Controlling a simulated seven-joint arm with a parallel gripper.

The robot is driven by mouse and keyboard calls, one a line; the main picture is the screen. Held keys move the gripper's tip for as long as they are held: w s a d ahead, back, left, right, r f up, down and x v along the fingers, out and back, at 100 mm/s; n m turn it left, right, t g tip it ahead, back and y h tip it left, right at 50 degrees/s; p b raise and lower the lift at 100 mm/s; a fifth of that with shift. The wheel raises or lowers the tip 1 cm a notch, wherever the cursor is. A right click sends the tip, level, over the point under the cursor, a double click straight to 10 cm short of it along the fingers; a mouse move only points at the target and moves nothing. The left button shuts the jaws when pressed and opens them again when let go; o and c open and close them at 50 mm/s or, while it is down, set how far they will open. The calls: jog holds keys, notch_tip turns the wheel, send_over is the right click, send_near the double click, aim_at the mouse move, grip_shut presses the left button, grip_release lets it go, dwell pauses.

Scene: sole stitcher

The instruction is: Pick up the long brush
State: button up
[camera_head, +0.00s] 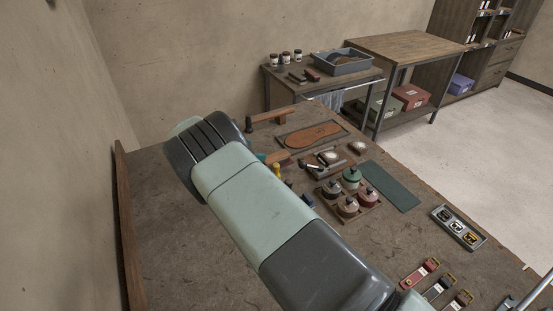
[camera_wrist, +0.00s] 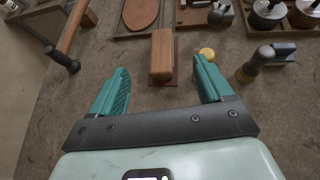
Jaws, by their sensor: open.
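The long brush appears to be the wooden block with a dark red lower part (camera_wrist: 162,52). In the wrist view it lies ahead, its near end between the lines of my two teal fingers. In the head view its wooden top (camera_head: 277,156) shows just past my arm, partly hidden. My gripper (camera_wrist: 161,66) is open, a finger to each side of the brush, with nothing held. I cannot tell how high the fingers are above the table. In the head view my arm hides most of the gripper.
A hammer (camera_wrist: 75,30) lies left of the brush. A sole on a board (camera_head: 312,134) lies beyond. Lidded pots (camera_head: 351,177) stand farther right. The table's left part (camera_head: 165,240) is clear.

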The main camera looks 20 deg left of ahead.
aim_at(276, 155)
jog(key=shift+n, duration=0.3)
jog(key=x, duration=0.3)
jog(key=f+x, duration=0.1)
jog(key=x, duration=0.6)
jog(key=shift+a+f, duration=0.2)
jog(key=shift+f, duration=0.25)
jog(key=shift+c, duration=0.4)
jog(key=c, duration=1.1)
